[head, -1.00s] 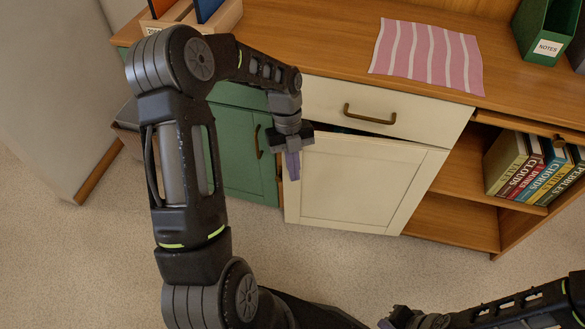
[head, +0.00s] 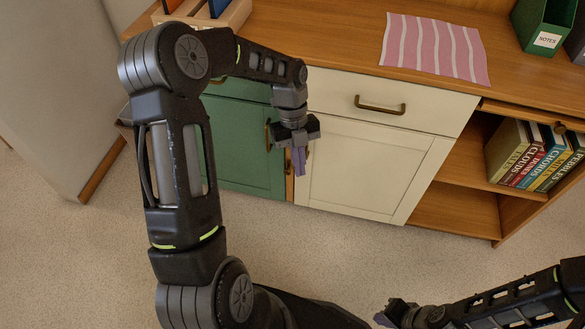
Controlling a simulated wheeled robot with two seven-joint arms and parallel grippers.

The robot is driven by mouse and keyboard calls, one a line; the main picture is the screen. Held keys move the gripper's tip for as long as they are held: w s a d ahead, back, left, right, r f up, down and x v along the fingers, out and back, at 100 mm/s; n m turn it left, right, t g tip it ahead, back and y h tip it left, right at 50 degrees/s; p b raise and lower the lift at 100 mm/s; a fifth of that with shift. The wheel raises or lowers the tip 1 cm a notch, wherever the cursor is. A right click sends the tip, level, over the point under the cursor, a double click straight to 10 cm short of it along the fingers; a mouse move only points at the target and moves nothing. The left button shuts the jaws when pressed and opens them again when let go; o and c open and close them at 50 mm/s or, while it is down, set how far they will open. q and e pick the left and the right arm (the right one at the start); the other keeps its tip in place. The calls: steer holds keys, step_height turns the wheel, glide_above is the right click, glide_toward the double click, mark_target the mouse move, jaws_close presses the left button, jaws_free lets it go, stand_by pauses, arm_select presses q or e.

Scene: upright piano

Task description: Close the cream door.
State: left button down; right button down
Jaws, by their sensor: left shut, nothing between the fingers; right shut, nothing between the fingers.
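The cream door (head: 368,168) is below a cream drawer (head: 425,108) in the wooden cabinet. It now looks flush with the cabinet front, with no dark gap showing along its top edge. My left gripper (head: 299,163) is shut and empty, fingers pointing down in front of the door's left edge. I cannot tell whether its fingers touch the door. The gripper partly hides the door's upper left corner and handle. My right gripper (head: 386,316) is shut and empty at the bottom of the view, over the floor and well away from the door.
A green door (head: 235,150) with a brass handle is left of the cream door. Open shelves with several books (head: 535,155) are at the right. A striped pink cloth (head: 435,48) and a green file box (head: 541,28) sit on the top. The floor in front is clear.

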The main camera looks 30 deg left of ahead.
arm_select(q)
steer(key=w+r+p, duration=0.1)
steer(key=w+r, duration=0.2)
steer(key=r, duration=0.4)
steer(key=shift+d+r, duration=0.1)
